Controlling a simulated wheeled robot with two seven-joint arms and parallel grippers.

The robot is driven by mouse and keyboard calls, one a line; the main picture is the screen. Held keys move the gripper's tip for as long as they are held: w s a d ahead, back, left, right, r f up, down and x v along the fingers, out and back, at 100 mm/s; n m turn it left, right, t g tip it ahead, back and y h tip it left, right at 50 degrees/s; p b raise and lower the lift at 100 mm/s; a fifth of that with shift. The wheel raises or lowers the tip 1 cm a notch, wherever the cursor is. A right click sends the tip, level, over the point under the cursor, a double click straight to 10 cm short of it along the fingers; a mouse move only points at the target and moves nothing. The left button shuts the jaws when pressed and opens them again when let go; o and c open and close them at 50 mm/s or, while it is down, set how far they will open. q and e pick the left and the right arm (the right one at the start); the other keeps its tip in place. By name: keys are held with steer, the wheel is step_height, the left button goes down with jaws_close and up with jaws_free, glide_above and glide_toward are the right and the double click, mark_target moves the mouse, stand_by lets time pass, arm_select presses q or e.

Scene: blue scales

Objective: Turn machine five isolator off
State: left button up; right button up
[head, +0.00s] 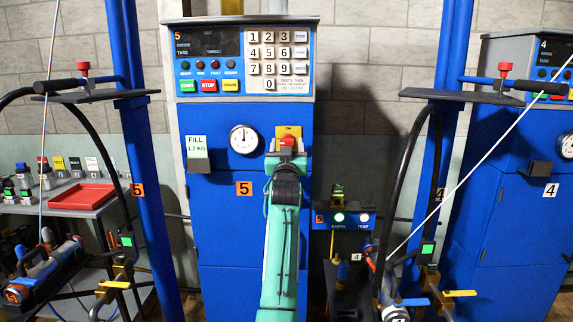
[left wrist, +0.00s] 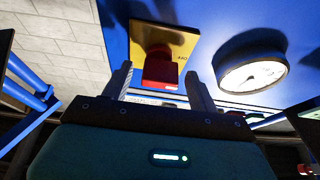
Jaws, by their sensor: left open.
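The blue machine five (head: 223,225) stands in the middle of the head view. Its isolator is a red knob (head: 287,141) on a yellow plate (head: 289,130), to the right of the dial. My left gripper (head: 286,160) is just below and in front of the knob, and my green arm hides part of the machine. In the left wrist view, the red knob (left wrist: 161,67) and yellow plate (left wrist: 163,39) show between and beyond the fingertips of my open left gripper (left wrist: 161,85). I cannot tell whether the fingers touch the knob. My right gripper is not in view.
A round dial (head: 243,139) sits close left of the isolator; it also shows in the left wrist view (left wrist: 250,73). A keypad panel (head: 277,58) is above. Blue posts (head: 140,150) with black hoses flank the machine. A red tray (head: 82,197) lies on the left bench.

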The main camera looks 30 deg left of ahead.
arm_select(q)
steer(key=v, duration=1.2)
steer(key=shift+b, duration=0.35)
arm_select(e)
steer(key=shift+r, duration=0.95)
arm_select(q)
steer(key=shift+s+d, duration=0.1)
